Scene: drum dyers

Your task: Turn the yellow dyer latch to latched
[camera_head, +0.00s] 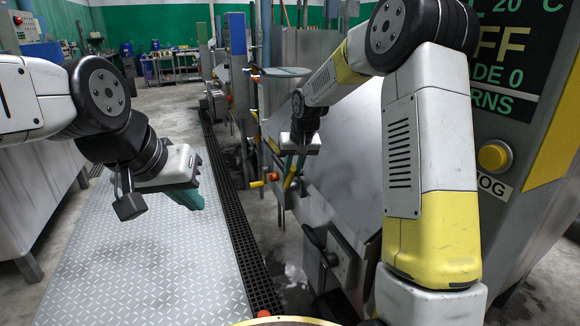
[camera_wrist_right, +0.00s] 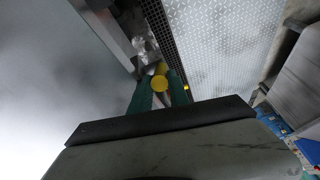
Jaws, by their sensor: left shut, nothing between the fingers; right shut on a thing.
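The yellow dyer latch (camera_head: 290,177) is on the edge of the large grey steel dyer, near the middle of the head view. In the right wrist view its round yellow end (camera_wrist_right: 159,83) shows between two green fingers. My right gripper (camera_head: 291,172) points down at the latch and is shut on it, with a finger on either side (camera_wrist_right: 161,92). The latch's base and pivot are mostly hidden. My left gripper (camera_head: 190,202) is shut and empty above the metal floor plate, well to the left of the latch.
The dyer's grey panel (camera_head: 345,150) lies right of my right gripper. A control panel with a yellow button (camera_head: 495,156) stands at right. A dark floor grate (camera_head: 238,210) borders the clear chequered plate (camera_head: 150,265).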

